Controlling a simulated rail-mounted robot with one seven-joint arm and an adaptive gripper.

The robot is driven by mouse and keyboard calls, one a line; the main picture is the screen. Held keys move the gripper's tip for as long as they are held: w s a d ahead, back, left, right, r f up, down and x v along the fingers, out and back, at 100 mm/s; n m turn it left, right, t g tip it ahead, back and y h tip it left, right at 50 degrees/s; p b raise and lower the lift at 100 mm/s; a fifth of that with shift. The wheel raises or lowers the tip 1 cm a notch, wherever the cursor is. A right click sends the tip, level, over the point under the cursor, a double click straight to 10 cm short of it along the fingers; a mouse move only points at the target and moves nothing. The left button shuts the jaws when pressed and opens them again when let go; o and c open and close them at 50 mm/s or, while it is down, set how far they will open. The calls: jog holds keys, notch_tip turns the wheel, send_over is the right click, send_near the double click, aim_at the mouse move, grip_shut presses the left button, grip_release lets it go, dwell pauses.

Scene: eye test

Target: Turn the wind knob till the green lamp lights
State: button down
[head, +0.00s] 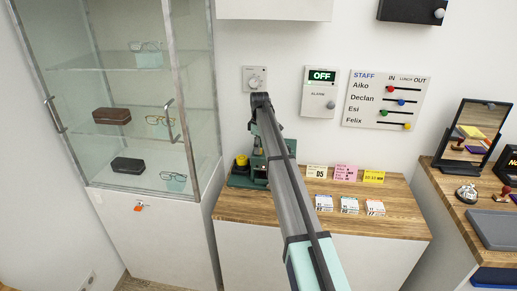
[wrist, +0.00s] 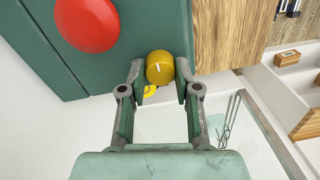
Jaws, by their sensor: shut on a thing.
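A green device (head: 240,181) stands at the left end of the wooden counter; its green body (wrist: 60,62) also shows in the wrist view. In the wrist view a yellow round knob (wrist: 160,66) with a white mark line sits between the fingertips of my gripper (wrist: 161,80). The gripper is shut on this knob, one finger on each side. A large red dome (wrist: 86,24) is on the device to the left of the knob. In the head view my arm hides part of the device, and a yellow part (head: 241,160) shows at its left. I see no lit green lamp.
Cards (head: 345,173) and small stacks (head: 349,204) lie on the counter (head: 400,208) right of my arm. A glass cabinet (head: 108,62) stands close on the left.

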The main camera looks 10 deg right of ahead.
jog(key=m, duration=0.4)
jog(key=shift+m, duration=0.3)
jog(key=m, duration=0.3)
jog(key=shift+d+f+m, duration=0.1)
jog(key=shift+m, duration=0.2)
jog(key=m, duration=0.4)
jog(key=shift+s+m+t+b, duration=0.1)
jog(key=shift+m+t+b, duration=0.2)
jog(key=shift+b, duration=0.05)
jog(key=m, duration=0.4)
jog(key=shift+m, duration=0.3)
jog(key=m, duration=0.4)
jog(key=shift+s, duration=0.1)
jog(key=m, duration=0.4)
jog(key=shift+t, duration=0.3)
jog(key=m, duration=0.4)
jog(key=shift+m, duration=0.3)
jog(key=shift+s+m, duration=0.1)
jog(key=shift+m, duration=1.7)
